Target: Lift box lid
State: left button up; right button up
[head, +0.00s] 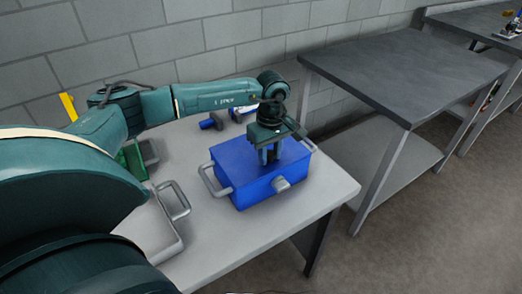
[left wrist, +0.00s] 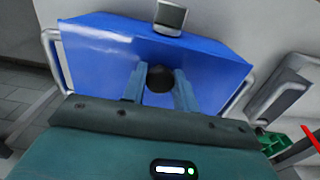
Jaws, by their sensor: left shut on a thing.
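A blue box (head: 254,187) with grey handles on its left and right sides and a grey latch (head: 281,184) on its front stands on the light grey table. Its blue lid (head: 237,160) lies on top, and I see no clear gap under it. The lid also fills much of the left wrist view (left wrist: 100,58). My left gripper (head: 270,157) points down at the middle of the lid. In the left wrist view its two fingers (left wrist: 160,85) are shut on a dark round knob (left wrist: 159,78) on the lid. My right gripper is not in view.
A grey tray (head: 178,250) with a raised handle is at the table's left, partly behind my arm. A green thing (head: 132,160) and a blue-and-dark tool (head: 212,121) lie behind. A dark workbench (head: 405,70) stands to the right across a gap.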

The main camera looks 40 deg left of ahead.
pick_arm(q)
jog(key=w+a+r+p, duration=0.1)
jog(key=a+r+p, duration=0.2)
jog(key=r, duration=0.4)
jog(key=shift+w+a, duration=0.2)
jog(key=shift+w, duration=0.05)
dwell(0.4)
jog(key=shift+r, duration=0.1)
jog(key=w+a+r+p, duration=0.1)
jog(key=w+a+r, duration=0.1)
jog(key=a+r, duration=0.2)
jog(key=shift+w+a+r, duration=0.15)
jog(key=shift+w+a, duration=0.25)
jog(key=shift+a, duration=0.95)
jog(key=shift+w+a+f+b, duration=0.1)
jog(key=shift+w+a+b, duration=0.3)
jog(key=shift+a, duration=0.9)
jog(key=shift+w+a+f+b, duration=0.1)
jog(key=shift+w+a, duration=0.55)
jog(key=shift+a, duration=0.6)
jog(key=shift+w+a+b, duration=0.25)
jog(key=shift+w+a, duration=0.25)
jog(key=shift+a, duration=0.8)
jog(key=shift+c, duration=0.4)
jog(key=shift+a+r, duration=0.1)
jog(key=shift+a, duration=0.05)
grip_shut()
